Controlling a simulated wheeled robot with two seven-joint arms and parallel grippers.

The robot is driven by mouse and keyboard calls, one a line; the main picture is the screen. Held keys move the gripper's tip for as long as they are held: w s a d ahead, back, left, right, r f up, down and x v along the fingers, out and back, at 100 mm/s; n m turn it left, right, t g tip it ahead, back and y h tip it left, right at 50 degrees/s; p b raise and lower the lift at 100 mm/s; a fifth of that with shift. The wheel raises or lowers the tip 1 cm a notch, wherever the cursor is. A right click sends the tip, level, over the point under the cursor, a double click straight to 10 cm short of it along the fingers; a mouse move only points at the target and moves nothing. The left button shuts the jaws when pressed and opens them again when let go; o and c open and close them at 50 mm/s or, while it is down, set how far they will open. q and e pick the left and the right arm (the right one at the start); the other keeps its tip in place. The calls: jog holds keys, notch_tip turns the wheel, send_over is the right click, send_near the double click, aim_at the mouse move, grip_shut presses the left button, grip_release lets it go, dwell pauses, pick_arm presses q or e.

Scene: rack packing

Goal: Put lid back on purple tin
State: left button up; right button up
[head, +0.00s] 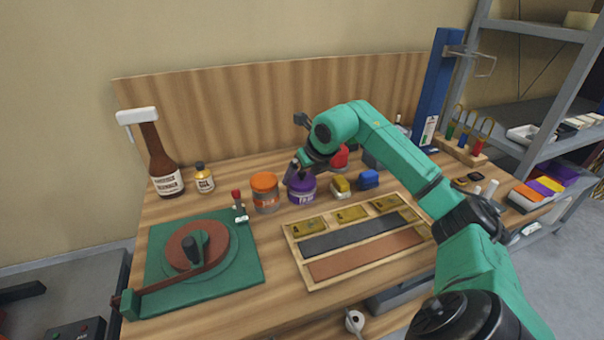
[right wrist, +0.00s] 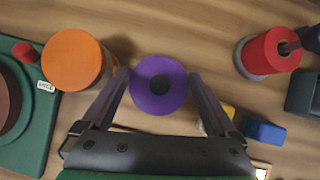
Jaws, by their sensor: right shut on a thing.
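The purple tin (head: 302,194) stands upright on the wooden bench, just right of the orange tin. Its purple lid (right wrist: 158,101) shows from above in the right wrist view as a round disc with a dark middle. My right gripper (head: 292,177) is over the tin from behind and left in the head view. Its fingers (right wrist: 158,88) are on both sides of the purple lid, and it is shut on that lid. The lid is at the tin's top; whether it is fully seated I cannot tell. My left gripper is not in view.
The orange tin (head: 264,191) stands close on the left. A yellow block (head: 340,188) and a blue block (head: 369,179) lie to the right. The red tin (right wrist: 265,55) is behind. A wooden tray (head: 296,262) and a green turntable base (head: 160,245) fill the front.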

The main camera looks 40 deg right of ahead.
dwell(0.4)
jog(key=o, duration=0.9)
jog(key=shift+o, duration=0.2)
notch_tip(320, 180, up, 7)
jog(key=p, duration=0.6)
grip_shut()
dwell(0.7)
